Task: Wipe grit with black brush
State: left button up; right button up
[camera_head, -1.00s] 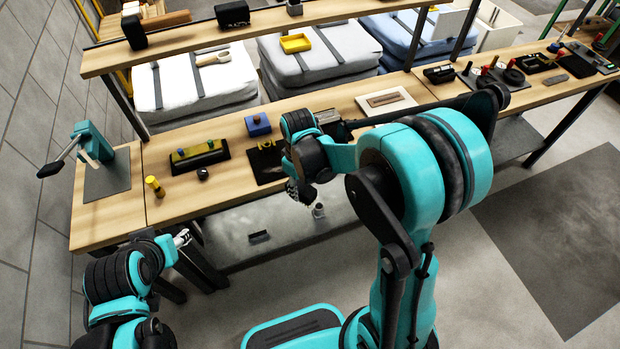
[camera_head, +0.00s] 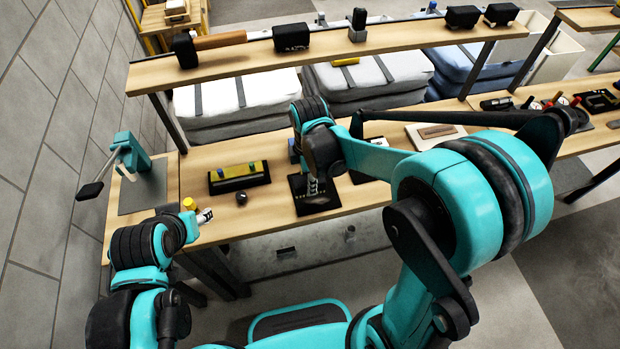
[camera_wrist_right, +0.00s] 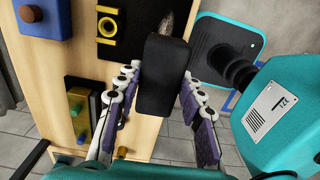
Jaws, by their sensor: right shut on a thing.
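My right gripper (camera_wrist_right: 165,100) is shut on a black block-shaped brush (camera_wrist_right: 163,80), which sits between its fingers in the right wrist view. In the head view the right gripper (camera_head: 314,187) hangs over a black mat (camera_head: 300,203) near the bench's front edge; the brush cannot be made out there. Whether the brush touches the mat cannot be told. A greyish speckled patch (camera_wrist_right: 172,18) shows past the brush's far end; I cannot tell whether it is grit or bristles. My left gripper (camera_head: 205,216) is low at the bench's front left, its fingers too small to read.
A black tray (camera_head: 238,178) with coloured pieces and a dark knob (camera_head: 241,198) lie left of the mat. A yellow cylinder (camera_head: 188,204) stands near my left gripper. A teal clamp (camera_head: 130,152) is at the left end. A raised shelf (camera_head: 225,60) runs behind, bearing black blocks.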

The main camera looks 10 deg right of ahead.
jog(key=shift+w+f, duration=0.1)
notch_tip(320, 180, down, 7)
jog(key=b, duration=0.5)
jog(key=shift+r+b, duration=0.2)
jog(key=shift+b, duration=0.2)
jog(key=shift+d+f, duration=0.25)
jog(key=shift+f, duration=0.05)
jog(key=d, duration=0.3)
jog(key=shift+d+r, duration=0.2)
jog(key=shift+r, duration=0.05)
jog(key=shift+d, duration=0.7)
jog(key=shift+a, duration=1.35)
jog(key=shift+f+b, duration=0.55)
jog(key=shift+f, duration=0.05)
